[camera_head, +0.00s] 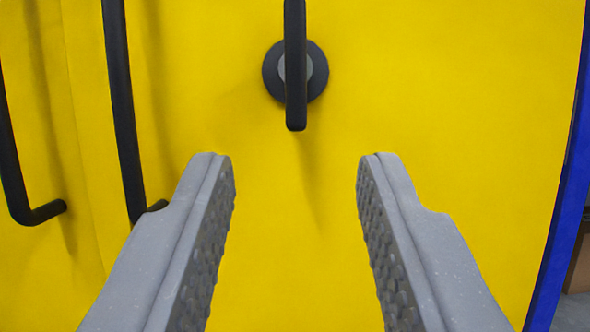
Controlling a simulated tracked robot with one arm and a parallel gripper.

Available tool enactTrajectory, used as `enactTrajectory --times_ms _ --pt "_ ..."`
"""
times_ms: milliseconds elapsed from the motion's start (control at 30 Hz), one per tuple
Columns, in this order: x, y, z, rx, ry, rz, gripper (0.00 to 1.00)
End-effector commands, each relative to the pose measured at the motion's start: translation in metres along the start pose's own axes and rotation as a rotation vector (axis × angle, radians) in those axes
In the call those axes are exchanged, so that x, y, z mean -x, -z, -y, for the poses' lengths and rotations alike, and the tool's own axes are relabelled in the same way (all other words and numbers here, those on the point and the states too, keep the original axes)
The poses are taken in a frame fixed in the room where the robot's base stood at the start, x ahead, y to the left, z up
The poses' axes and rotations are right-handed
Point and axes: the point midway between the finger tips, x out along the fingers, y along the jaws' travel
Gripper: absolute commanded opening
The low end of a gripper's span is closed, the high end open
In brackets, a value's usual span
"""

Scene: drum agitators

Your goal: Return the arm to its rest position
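My gripper (293,165) is open and empty, with its two grey textured fingers reaching up from the bottom of the view. A dark lever handle (295,85) on a round dark base sits on a yellow panel (430,130). The lever points up and down, and its lower end is above the gap between my fingertips. I see no contact between the fingers and the lever. How far my fingers are from the panel is hard to tell. The rest of my arm is out of view.
Two long black bar handles stand at the left, one nearer (122,110) and one at the left edge (15,180). A blue frame edge (562,210) runs down the right. Beyond it, a bit of grey floor (574,312) and a brown object show.

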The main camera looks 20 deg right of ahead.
Motion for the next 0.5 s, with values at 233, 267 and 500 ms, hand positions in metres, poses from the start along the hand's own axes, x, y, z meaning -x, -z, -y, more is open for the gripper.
enactTrajectory --times_ms 233,267,500 --pt "-0.015 0.01 0.004 -0.054 0.016 0.033 0.35" --pt "-0.019 0.015 0.006 -0.071 0.023 0.043 0.35" --pt "-0.058 0.061 0.025 -0.21 0.132 0.164 0.35"
